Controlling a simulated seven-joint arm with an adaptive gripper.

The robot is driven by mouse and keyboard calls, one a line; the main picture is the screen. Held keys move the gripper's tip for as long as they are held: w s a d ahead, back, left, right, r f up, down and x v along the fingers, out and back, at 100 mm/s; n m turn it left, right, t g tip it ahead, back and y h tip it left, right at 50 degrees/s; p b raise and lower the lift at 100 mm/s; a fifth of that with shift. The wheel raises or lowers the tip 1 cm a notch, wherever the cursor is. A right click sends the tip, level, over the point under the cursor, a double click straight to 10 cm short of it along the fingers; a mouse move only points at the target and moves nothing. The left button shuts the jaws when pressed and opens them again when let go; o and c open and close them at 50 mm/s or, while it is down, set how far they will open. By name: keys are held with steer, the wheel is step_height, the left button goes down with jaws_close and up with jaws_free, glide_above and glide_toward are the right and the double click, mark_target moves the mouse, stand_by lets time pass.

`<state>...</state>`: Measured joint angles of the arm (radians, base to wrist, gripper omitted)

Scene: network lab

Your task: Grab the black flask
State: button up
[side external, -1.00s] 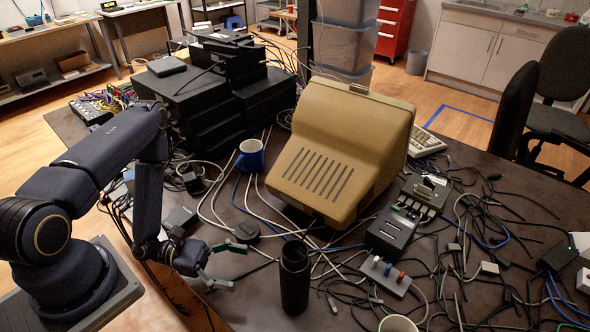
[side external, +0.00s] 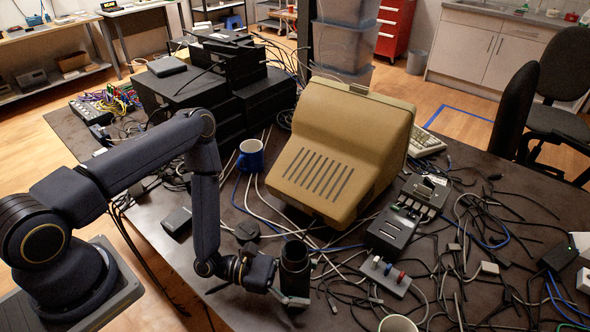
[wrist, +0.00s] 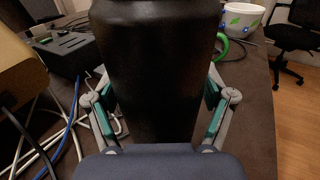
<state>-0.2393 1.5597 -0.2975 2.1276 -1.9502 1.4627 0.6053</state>
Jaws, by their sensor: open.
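The black flask (side external: 295,262) stands upright on the dark table near its front edge in the side view. My gripper (side external: 285,295) is low beside it, with its fingers reaching around the flask's lower part. In the wrist view the flask (wrist: 158,75) fills the middle. The open fingers of my gripper (wrist: 160,115) are on either side of it, with a gap visible at the right finger. Whether the left finger touches the flask is hard to tell.
A beige monitor (side external: 335,150) stands behind the flask, and a blue mug (side external: 250,156) is further left. A grey switch box (side external: 384,276) and many loose cables lie to the right. A white patterned cup (wrist: 242,20) with a green handle is behind the flask at right.

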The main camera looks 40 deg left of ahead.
steer(key=shift+w+d, duration=0.1)
steer(key=shift+d, duration=0.05)
steer(key=c, duration=1.5)
jaws_close()
steer(key=shift+r, duration=0.15)
